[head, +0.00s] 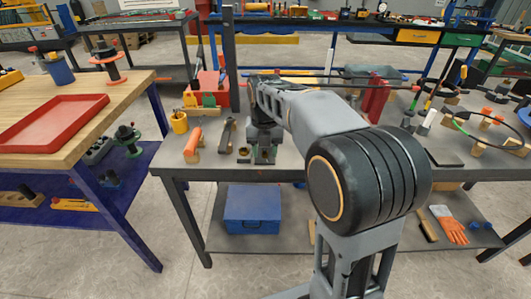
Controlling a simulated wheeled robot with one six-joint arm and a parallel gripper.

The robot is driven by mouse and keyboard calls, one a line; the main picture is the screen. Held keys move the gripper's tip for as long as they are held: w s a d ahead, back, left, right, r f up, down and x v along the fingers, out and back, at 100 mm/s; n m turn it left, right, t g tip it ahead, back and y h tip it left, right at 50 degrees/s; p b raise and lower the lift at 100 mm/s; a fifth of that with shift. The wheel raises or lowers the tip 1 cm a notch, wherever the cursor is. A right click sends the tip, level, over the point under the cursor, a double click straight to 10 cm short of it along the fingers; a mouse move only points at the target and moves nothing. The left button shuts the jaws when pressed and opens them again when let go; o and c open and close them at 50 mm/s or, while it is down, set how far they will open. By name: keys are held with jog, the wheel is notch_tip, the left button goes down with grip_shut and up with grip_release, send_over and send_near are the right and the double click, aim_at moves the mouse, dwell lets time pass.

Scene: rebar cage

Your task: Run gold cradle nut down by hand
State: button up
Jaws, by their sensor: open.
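My arm reaches over the grey workbench (330,166), and my gripper (262,154) points down near the bench's front edge. It looks open, with nothing clearly seen between its fingers. A small dark piece with a brownish top (243,153) stands just left of my gripper. I cannot make out a gold cradle nut for certain; the spot at the fingertips is small, dark and partly hidden by my wrist.
Left of my gripper are a dark bar-like tool (227,133), an orange-handled piece (193,143) and a yellow cup (179,122). A red bin (212,88) and dark post (229,60) stand behind. A red tray (52,121) lies on the left wooden table.

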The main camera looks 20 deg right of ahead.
jog(key=shift+f, duration=0.2)
jog(key=shift+c, duration=0.2)
grip_shut()
